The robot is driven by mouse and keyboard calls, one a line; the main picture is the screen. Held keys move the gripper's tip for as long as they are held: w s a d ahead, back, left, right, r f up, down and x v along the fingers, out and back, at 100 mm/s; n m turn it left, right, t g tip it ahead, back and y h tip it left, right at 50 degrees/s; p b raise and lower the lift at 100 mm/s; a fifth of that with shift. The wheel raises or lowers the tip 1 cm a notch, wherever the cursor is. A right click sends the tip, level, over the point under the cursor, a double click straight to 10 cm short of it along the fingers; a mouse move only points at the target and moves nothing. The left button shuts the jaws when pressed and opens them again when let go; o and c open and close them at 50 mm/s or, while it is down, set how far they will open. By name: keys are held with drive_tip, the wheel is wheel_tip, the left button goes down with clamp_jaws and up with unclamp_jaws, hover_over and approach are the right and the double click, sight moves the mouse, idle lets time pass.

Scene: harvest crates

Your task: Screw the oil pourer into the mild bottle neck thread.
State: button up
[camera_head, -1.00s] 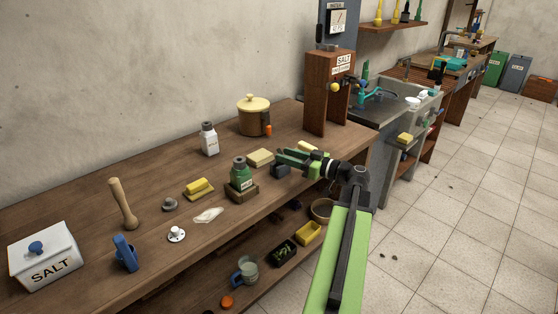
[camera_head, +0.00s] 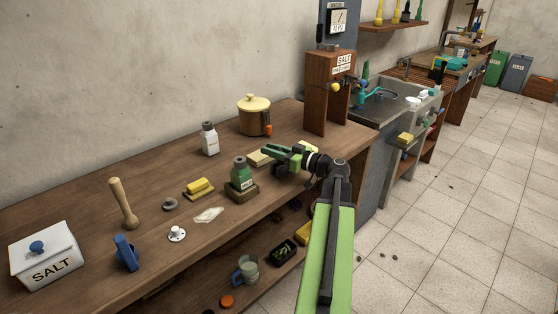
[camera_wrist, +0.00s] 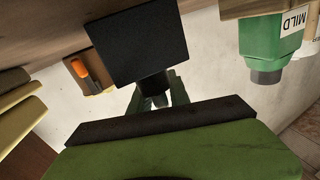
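The mild bottle (camera_head: 242,176) is green with a grey neck and stands upright in a wooden holder (camera_head: 243,192) on the bench. In the wrist view the bottle (camera_wrist: 276,42) appears upside down at upper right, with its MILD label showing. My gripper (camera_head: 270,155) is over the bench, right of the bottle. Its green fingers (camera_wrist: 158,92) look apart in the wrist view. A dark block (camera_wrist: 137,45) with a short dark cylinder (camera_wrist: 153,84) lies beyond and between them; I cannot tell whether the cylinder is the oil pourer. I see no clear hold on it.
A sponge (camera_head: 259,159), white shaker (camera_head: 209,139) and lidded pot (camera_head: 254,116) stand behind. A yellow brush (camera_head: 199,188), grey ring (camera_head: 170,205), white knobbed disc (camera_head: 177,234) and pale spill (camera_head: 208,215) lie left of the bottle. The wooden salt box (camera_head: 329,90) rises behind right.

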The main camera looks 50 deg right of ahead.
clamp_jaws()
